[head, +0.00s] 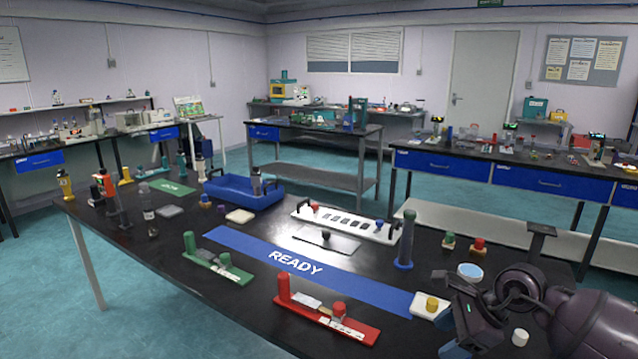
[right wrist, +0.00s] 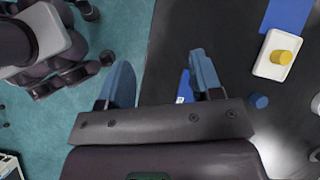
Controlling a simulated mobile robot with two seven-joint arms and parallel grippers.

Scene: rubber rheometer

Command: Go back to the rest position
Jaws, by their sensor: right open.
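My right arm reaches in from the right in the head view, over the near right corner of the black table (head: 150,262). In the right wrist view my right gripper (right wrist: 160,85) is open, its two blue fingers apart with nothing between them. It hangs at the table's edge, with the teal floor below one finger and the black top below the other. My left gripper does not show in either view.
A blue READY strip (head: 235,238) crosses the table. Near my right arm are a white plate with a yellow knob (head: 431,306), also in the right wrist view (right wrist: 283,58), and a red fixture (head: 325,318). A blue tray (head: 232,195) stands farther back.

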